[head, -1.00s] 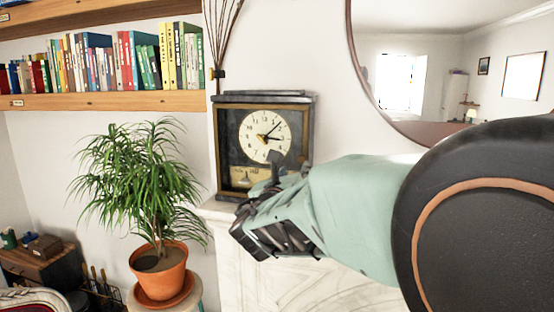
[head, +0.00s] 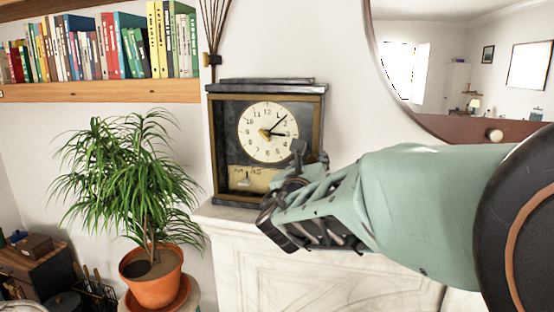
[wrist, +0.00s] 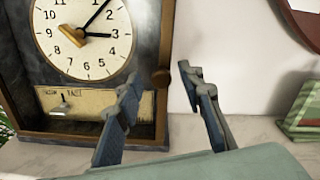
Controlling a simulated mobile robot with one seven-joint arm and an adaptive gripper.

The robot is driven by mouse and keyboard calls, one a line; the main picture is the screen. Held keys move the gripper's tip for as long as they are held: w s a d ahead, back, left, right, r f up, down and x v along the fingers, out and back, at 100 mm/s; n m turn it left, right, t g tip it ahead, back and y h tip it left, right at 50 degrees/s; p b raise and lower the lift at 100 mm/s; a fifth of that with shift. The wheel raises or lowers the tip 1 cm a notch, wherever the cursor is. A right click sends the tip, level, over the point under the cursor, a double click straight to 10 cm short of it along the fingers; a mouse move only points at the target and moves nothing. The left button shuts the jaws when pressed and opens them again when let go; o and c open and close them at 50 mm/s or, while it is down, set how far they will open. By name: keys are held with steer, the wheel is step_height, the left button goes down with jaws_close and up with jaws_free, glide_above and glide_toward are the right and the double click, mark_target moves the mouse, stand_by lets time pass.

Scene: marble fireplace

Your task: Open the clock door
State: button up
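The clock (head: 222,150) stands upright on the mantel, a dark case with a white dial and a brown-gold framed front door that looks shut. My gripper (head: 308,158) is in front of the clock's lower right side. I cannot tell whether a finger touches the clock.
The white marble mantel (head: 225,216) lies under the clock. A potted plant (head: 150,285) stands at the left, below a bookshelf (head: 100,90). A round mirror (head: 440,125) hangs at the upper right. A green object (wrist: 303,112) sits on the mantel at the right.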

steer(key=shift+c, duration=0.4)
jaws_close()
steer(key=shift+s, duration=0.2)
